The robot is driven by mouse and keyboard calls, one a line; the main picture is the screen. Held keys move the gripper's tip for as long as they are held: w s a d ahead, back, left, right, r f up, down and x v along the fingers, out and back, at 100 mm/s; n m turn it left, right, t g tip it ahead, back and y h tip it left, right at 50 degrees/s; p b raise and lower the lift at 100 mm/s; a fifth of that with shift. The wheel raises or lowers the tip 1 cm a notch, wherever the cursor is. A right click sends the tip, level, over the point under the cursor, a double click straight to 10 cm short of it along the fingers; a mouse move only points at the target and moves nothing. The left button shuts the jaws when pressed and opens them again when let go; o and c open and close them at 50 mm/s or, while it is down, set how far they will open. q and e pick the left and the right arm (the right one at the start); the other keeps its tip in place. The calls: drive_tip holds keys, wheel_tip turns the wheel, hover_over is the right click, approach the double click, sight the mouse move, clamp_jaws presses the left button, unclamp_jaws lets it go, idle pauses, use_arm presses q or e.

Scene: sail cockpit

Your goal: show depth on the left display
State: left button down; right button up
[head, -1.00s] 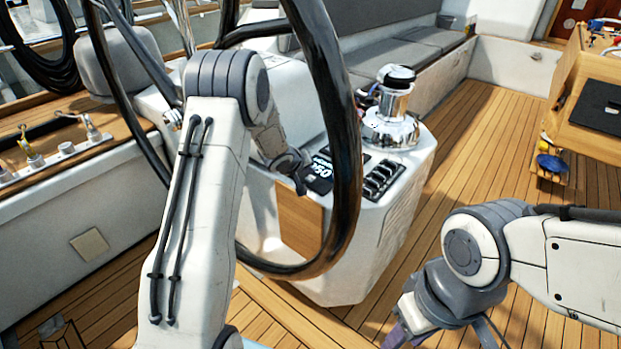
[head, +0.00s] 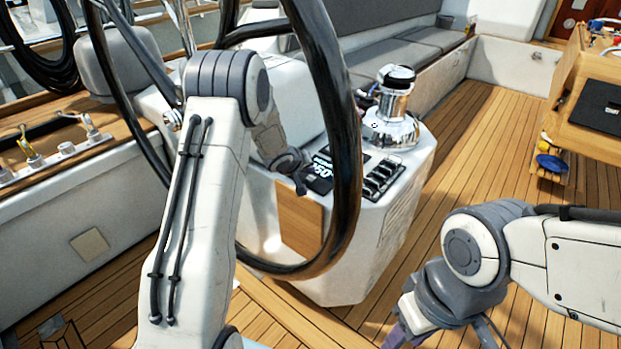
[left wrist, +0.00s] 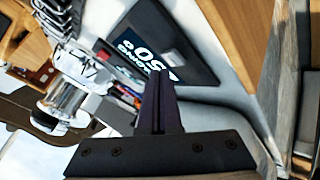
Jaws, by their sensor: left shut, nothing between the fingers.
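The left display (head: 320,179) is a dark screen on the white console, with large white digits that seem to start "050" and a smaller line of text. It also shows in the left wrist view (left wrist: 150,45), where the text is upside down and the small line is not clearly legible. My left gripper (head: 300,186) is at the display's near left edge; in the left wrist view its fingers (left wrist: 158,100) are shut and empty in front of the display's edge. I cannot tell whether they touch. My right gripper (head: 396,338) is low, partly cut off by the frame.
The black steering wheel (head: 349,130) stands in front of the console, close to my left arm. A switch panel (head: 380,180) and a chrome winch (head: 392,120) are beside the display. The teak deck (head: 480,130) to the right is clear.

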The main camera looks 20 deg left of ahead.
sight(309, 180)
use_arm(q)
drive_tip(key=shift+f, duration=0.15)
drive_tip(key=shift+f, duration=0.25)
drive_tip(key=shift+f, duration=0.5)
idle(0.5)
idle(0.4)
drive_tip(key=shift+r+p, duration=0.9)
drive_tip(key=shift+p, duration=0.05)
drive_tip(key=shift+r, duration=0.1)
wheel_tip(309, 180, up, 5)
drive_tip(key=p, duration=0.6)
